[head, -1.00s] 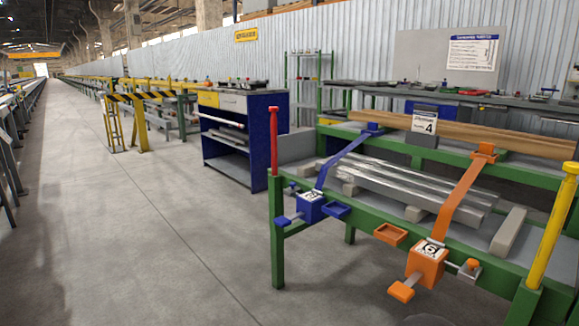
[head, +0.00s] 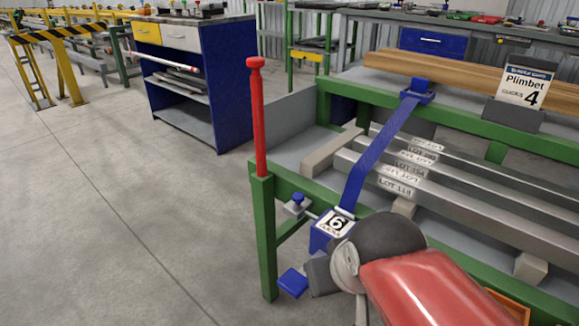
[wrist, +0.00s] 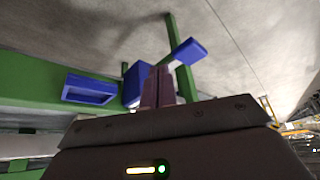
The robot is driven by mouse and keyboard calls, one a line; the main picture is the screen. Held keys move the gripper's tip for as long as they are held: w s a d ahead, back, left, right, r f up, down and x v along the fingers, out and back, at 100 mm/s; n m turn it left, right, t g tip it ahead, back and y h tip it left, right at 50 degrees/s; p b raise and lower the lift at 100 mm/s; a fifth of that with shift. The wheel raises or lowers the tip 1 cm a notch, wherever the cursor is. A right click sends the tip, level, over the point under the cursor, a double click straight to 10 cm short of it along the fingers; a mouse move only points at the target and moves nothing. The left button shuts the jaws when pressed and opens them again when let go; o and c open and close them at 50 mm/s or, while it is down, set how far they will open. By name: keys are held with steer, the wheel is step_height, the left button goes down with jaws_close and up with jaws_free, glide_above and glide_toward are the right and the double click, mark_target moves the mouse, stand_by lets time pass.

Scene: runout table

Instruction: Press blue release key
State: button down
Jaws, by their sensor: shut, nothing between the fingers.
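The blue key (head: 292,282), a flat paddle on a short arm, sticks out left of the blue strap box (head: 336,226), which bears a white label with a 6. In the wrist view, the key (wrist: 186,52) is up and to the right of my gripper's fingers (wrist: 157,84). The blue box (wrist: 137,84) is partly behind the fingers, and an open blue frame (wrist: 90,90) is to its left. The fingers are together and empty; contact with the box cannot be told. In the head view my arm hides part of the box, and the fingertips do not show clearly.
A red post (head: 257,120) stands on the green table frame (head: 265,240), close to the key. A blue strap (head: 378,155) crosses the metal bars (head: 440,185). An orange frame (head: 511,305) shows beyond my arm. Open floor (head: 130,230) lies to the left.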

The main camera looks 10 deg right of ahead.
stand_by(0.3)
step_height(320, 180, up, 16)
steer(key=n+g, duration=0.6)
steer(key=n, duration=1.9)
glide_above(298, 196)
steer(key=shift+w+r+b, duration=0.1)
steer(key=shift+r+b, duration=0.05)
steer(key=shift+b, duration=0.2)
step_height(298, 196, down, 14)
steer(key=b, duration=0.4)
